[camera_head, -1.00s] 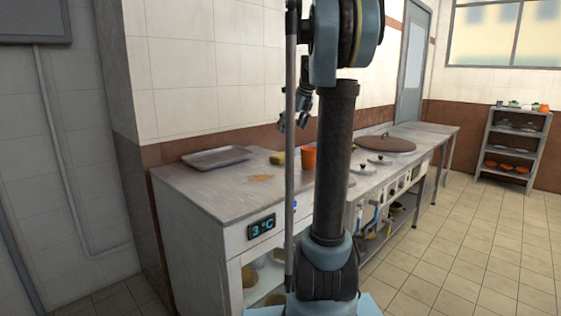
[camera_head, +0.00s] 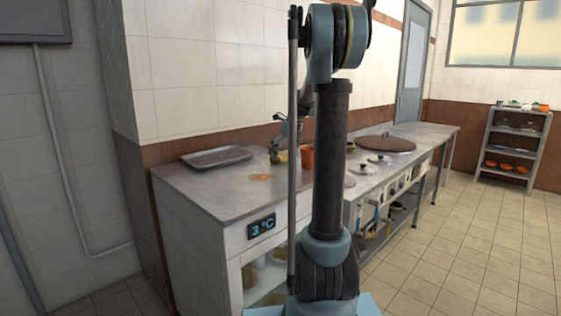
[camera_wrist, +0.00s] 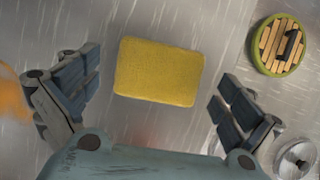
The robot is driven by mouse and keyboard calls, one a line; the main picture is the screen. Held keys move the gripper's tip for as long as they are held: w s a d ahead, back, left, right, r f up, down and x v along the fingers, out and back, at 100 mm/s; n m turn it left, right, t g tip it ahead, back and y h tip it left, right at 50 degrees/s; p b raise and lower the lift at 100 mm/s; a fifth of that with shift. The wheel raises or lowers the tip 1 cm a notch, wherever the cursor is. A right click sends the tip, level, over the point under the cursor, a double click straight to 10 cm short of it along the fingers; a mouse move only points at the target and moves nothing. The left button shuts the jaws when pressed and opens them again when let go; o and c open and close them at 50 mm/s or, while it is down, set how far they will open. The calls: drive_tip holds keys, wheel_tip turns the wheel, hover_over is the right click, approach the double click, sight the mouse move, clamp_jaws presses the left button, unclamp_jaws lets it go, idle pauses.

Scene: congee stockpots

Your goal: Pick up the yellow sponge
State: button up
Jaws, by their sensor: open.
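The yellow sponge (camera_wrist: 158,72) lies flat on the steel counter in the wrist view, ahead of and between the two open fingers. My gripper (camera_wrist: 155,95) is open and empty, with a finger on either side and clear space between each finger and the sponge. In the head view my gripper (camera_head: 277,152) is low over the counter beside the orange container. The sponge (camera_head: 281,158) is mostly hidden behind it there.
On the steel counter (camera_head: 215,190), an orange container (camera_head: 307,158) stands close right of the gripper. A metal tray (camera_head: 217,156) lies at the back left. The wrist view shows a round wooden-topped item (camera_wrist: 281,45) at right. A large brown lid (camera_head: 385,144) is farther along.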

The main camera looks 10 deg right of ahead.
sight(282, 154)
drive_tip(key=shift+w+a+f, duration=0.15)
drive_tip(key=shift+f, duration=0.25)
drive_tip(key=c, duration=1.1)
drive_tip(key=shift+r, duration=0.1)
wheel_tip(282, 154, up, 10)
drive_tip(key=shift+f, duration=0.1)
